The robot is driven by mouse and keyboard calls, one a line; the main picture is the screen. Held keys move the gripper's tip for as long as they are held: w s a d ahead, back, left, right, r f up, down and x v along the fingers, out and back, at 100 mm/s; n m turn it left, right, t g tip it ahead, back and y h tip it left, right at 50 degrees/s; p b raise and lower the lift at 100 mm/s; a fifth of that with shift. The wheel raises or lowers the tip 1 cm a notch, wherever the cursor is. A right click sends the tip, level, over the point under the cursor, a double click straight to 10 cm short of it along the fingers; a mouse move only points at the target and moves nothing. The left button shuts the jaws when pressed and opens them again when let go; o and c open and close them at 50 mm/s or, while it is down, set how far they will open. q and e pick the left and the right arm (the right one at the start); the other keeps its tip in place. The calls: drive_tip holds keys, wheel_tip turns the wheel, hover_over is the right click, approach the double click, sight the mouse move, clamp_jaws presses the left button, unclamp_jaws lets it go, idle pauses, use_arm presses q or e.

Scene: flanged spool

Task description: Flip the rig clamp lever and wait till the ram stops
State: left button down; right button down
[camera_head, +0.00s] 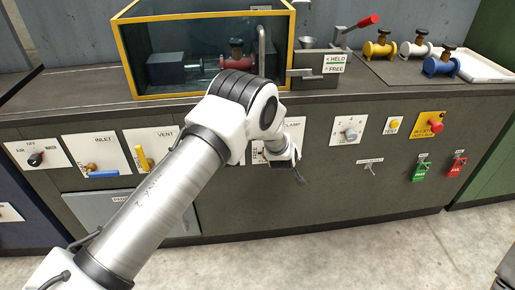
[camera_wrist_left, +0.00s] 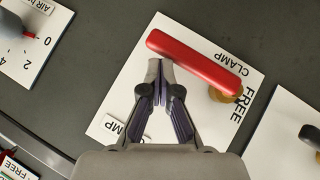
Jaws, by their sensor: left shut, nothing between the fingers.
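The clamp lever (camera_wrist_left: 195,60) is a red bar on a white panel (camera_wrist_left: 125,90) in the left wrist view. Its brass pivot (camera_wrist_left: 220,95) is partly covered by the bar, near the words CLAMP and FREE. My left gripper (camera_wrist_left: 160,68) is shut and empty, its tips beside the lever's far end; I cannot tell if they touch. In the head view my left gripper (camera_head: 298,170) is in front of the cabinet, and my arm hides most of the clamp panel. A clear yellow-framed box (camera_head: 205,15) holds a blue block (camera_head: 165,68) and a red spool (camera_head: 236,64). My right gripper is out of view.
Inlet (camera_head: 97,155) and vent (camera_head: 150,148) panels lie left of my wrist. A dial panel (camera_head: 348,130) and a red-knobbed yellow panel (camera_head: 429,125) lie right. A red-handled lever (camera_head: 360,24) stands on the bench by a HELD/FREE sign (camera_head: 333,63).

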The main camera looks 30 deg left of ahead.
use_arm(q)
drive_tip(key=shift+s+f, duration=0.1)
drive_tip(key=shift+f, duration=0.1)
drive_tip(key=s+d+r+p, duration=0.3)
drive_tip(key=s+d+r, duration=0.1)
drive_tip(key=r, duration=0.7)
drive_tip(key=shift+s+r, duration=0.2)
drive_tip(key=shift+s, duration=0.6)
